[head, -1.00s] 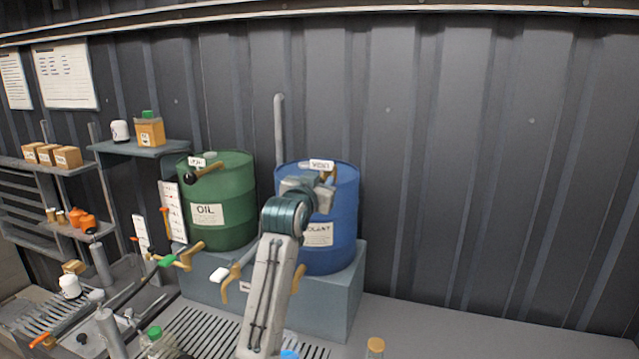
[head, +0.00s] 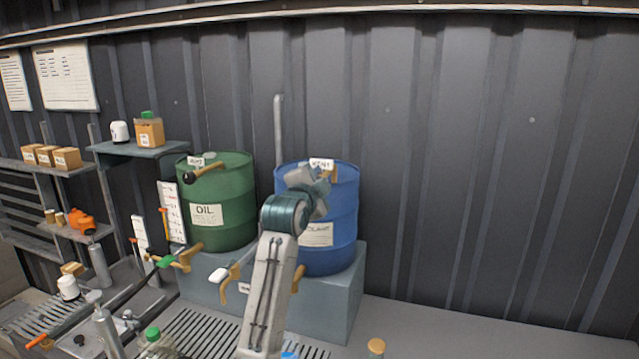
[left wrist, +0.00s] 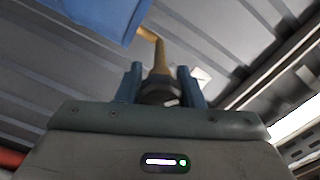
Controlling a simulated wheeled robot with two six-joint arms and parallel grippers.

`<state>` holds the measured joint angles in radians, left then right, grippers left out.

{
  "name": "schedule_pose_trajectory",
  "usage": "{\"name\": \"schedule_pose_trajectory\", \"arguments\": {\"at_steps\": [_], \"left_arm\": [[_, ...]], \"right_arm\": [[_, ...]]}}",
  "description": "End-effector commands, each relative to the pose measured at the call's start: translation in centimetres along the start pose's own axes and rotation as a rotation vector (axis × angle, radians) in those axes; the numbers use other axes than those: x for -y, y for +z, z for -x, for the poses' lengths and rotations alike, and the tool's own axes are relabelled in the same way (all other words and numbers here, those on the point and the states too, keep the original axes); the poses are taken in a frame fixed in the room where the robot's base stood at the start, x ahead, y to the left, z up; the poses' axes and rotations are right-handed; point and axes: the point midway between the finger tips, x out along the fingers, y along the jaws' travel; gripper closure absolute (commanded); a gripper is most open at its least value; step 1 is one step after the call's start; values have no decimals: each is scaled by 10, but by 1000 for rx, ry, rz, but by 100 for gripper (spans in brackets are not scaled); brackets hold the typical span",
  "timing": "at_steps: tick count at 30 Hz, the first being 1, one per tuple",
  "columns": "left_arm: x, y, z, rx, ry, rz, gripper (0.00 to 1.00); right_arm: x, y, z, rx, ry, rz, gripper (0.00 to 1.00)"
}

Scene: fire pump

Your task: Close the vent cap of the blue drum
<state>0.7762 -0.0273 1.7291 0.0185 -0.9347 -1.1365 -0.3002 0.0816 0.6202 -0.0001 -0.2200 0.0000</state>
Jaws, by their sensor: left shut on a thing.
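The blue drum (head: 343,215) stands on a grey-blue plinth, with a white vent tag (head: 321,163) at its top. My left gripper (head: 322,178) is at the drum's top front, just below the tag, and its wrist hides part of the drum. In the left wrist view, my two fingers (left wrist: 162,84) are shut on the dark knob (left wrist: 160,92) of the vent cap, whose brass arm (left wrist: 160,58) runs up and bends left toward the blue drum (left wrist: 100,12). The cap's seat is hidden. My right gripper is not in view.
A green oil drum (head: 228,225) stands to the left, with its own black-knobbed vent lever (head: 191,177). Brass taps (head: 226,280) stick out below the drums. A grey pipe (head: 279,140) rises behind. The wall to the right is clear.

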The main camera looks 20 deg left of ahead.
Motion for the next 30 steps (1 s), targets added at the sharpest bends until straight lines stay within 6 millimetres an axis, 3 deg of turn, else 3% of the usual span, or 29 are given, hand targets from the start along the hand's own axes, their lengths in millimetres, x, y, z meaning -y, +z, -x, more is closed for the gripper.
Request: {"name": "schedule_pose_trajectory", "arguments": {"at_steps": [18, 30], "left_arm": [[-2, 0, 0, 0, 1, -578, 89], [-2, 1, 0, 0, 1, -854, 89]], "right_arm": [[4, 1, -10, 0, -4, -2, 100], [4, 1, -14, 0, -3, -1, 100]]}}
